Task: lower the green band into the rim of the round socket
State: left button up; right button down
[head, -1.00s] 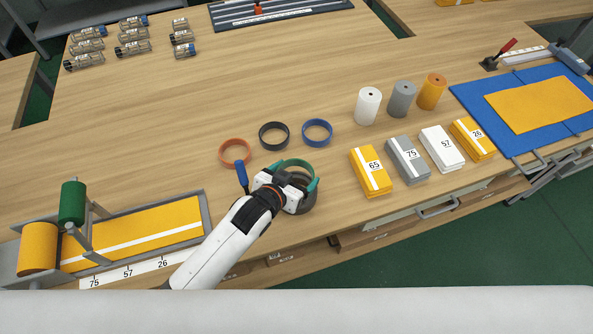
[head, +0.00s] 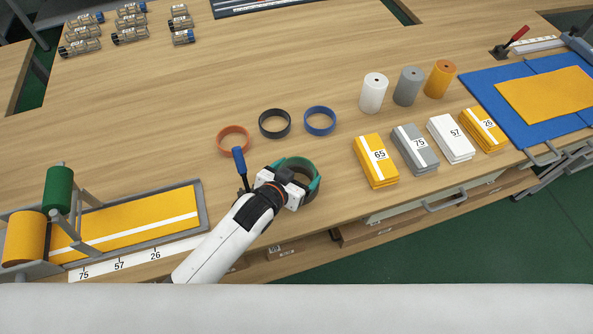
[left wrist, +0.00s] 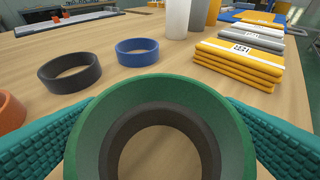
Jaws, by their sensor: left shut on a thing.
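The green band (head: 297,161) is a ring held between the teal fingers of my left gripper (head: 297,174), which is shut on it. The dark grey round socket (head: 307,191) is right below the band, near the table's front edge, partly hidden by band and gripper. In the left wrist view the green band (left wrist: 160,88) spans the picture between both fingers. The dark ring of the socket (left wrist: 123,133) shows through it, roughly centred, with wood in its middle. I cannot tell whether band and socket touch. My right gripper is not in view.
Orange (head: 233,140), black (head: 275,124) and blue (head: 320,121) rings lie behind the gripper. Numbered felt stacks (head: 376,161) lie to the right, with white, grey and orange rolls (head: 374,94) behind them. A roller tray (head: 130,228) stands at left.

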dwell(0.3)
pick_arm(q)
jog(key=o, duration=0.8)
jog(key=b+v, duration=0.1)
jog(key=v, duration=1.1)
